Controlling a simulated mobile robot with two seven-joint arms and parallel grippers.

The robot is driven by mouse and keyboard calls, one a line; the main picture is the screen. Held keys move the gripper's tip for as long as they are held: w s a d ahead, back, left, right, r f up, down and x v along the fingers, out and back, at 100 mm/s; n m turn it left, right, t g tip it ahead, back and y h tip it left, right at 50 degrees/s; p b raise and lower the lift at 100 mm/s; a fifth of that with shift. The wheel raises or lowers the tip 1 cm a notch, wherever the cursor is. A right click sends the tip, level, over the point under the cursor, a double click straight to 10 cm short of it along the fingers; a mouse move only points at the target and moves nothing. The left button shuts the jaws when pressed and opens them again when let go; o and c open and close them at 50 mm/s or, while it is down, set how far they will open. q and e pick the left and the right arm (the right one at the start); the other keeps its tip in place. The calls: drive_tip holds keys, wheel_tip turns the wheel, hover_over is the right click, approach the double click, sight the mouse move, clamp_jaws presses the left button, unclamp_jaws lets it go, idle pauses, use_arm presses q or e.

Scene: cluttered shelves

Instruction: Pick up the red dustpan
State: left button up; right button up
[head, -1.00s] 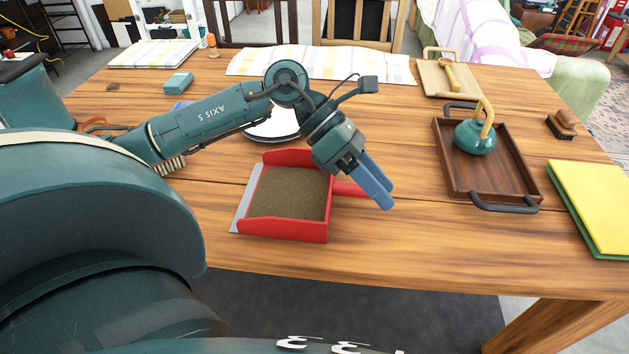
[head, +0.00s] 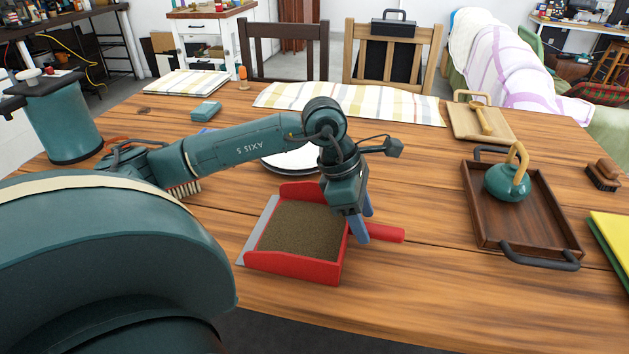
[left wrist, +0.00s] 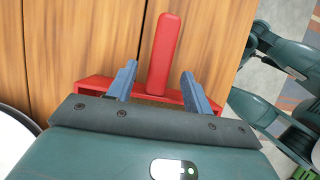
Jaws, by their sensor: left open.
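The red dustpan (head: 290,270) lies on the wooden table, filled with something brown and grainy, its grey lip to the left and its red handle (head: 388,234) pointing right. My left gripper (head: 364,228) points down over the handle's base, beside the pan's right wall. In the left wrist view, the open blue fingers (left wrist: 158,86) stand on either side of the handle (left wrist: 164,55), with a gap on each side. The pan's rim (left wrist: 95,84) shows below them, and most of the pan is hidden by my gripper body. My right gripper is not in view.
A brown tray (head: 481,222) holding a teal kettle (head: 507,182) stands to the right. A white plate (head: 290,160) lies behind the dustpan, and a brush (head: 184,188) lies to the left. The table is clear between dustpan and tray.

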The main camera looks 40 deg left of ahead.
use_arm(q)
drive_tip(key=x, duration=0.4)
drive_tip(key=shift+a+f, duration=0.1)
drive_tip(key=shift+a, duration=0.05)
drive_tip(key=shift+c, duration=0.4)
clamp_jaws()
